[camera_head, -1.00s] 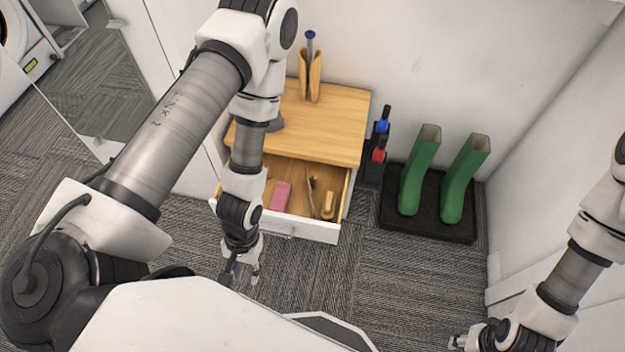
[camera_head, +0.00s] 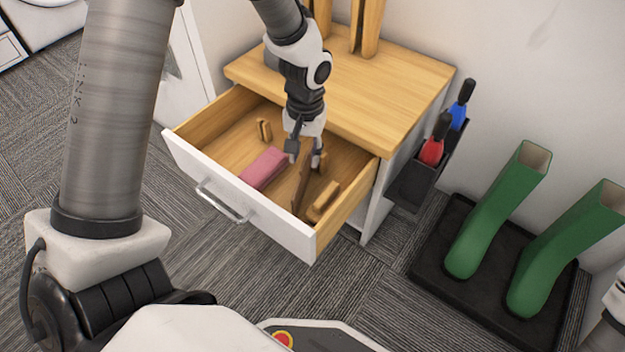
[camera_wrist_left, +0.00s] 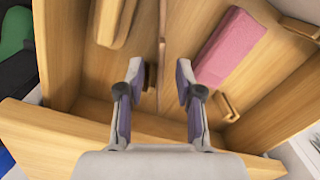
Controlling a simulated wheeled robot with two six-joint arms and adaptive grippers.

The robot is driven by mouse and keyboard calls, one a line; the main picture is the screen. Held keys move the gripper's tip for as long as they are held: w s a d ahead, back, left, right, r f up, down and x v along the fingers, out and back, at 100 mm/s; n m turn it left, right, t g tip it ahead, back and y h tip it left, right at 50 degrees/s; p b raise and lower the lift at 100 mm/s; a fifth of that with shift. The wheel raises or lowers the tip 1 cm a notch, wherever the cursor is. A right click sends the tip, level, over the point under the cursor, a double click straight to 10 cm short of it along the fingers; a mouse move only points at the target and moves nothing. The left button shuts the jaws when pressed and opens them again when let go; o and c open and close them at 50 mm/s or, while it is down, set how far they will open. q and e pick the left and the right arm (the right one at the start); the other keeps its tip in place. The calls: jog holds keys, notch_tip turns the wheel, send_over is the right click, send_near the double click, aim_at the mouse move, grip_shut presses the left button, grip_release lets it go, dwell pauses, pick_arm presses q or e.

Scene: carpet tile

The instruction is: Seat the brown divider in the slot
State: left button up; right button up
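The brown divider (camera_head: 302,188) is a thin dark-brown board standing on edge in the open drawer (camera_head: 240,215), running front to back. It shows almost edge-on in the left wrist view (camera_wrist_left: 161,45). My left gripper (camera_head: 305,157) is inside the drawer over the divider's rear part. In the left wrist view its fingers (camera_wrist_left: 158,92) are apart, one on each side of the divider, with gaps visible. A small wooden bracket (camera_head: 264,130) stands near the drawer's back left; another (camera_head: 323,160) is beside the divider's rear end. Whether the divider sits in a slot is unclear. My right gripper is out of view.
A pink block (camera_head: 264,167) lies left of the divider, a wooden block (camera_head: 323,201) right of it. The wooden cabinet top (camera_head: 370,95) overhangs the drawer's rear. A black holder (camera_head: 415,180) and green boots (camera_head: 497,215) on a black tray (camera_head: 440,278) stand to the right.

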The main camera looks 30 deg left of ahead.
aim_at(305, 189)
pick_arm(q)
jog(key=shift+w+a+f+t+b, duration=0.15)
jog(key=shift+w+f+t+b, duration=0.2)
jog(key=shift+f+b, duration=0.2)
jog(key=f+b, duration=0.4)
jog(key=s+f+b, duration=0.1)
jog(key=f+b, duration=0.1)
jog(key=f, duration=0.1)
jog(key=shift+f, duration=0.3)
jog(key=shift+r, duration=0.2)
grip_shut()
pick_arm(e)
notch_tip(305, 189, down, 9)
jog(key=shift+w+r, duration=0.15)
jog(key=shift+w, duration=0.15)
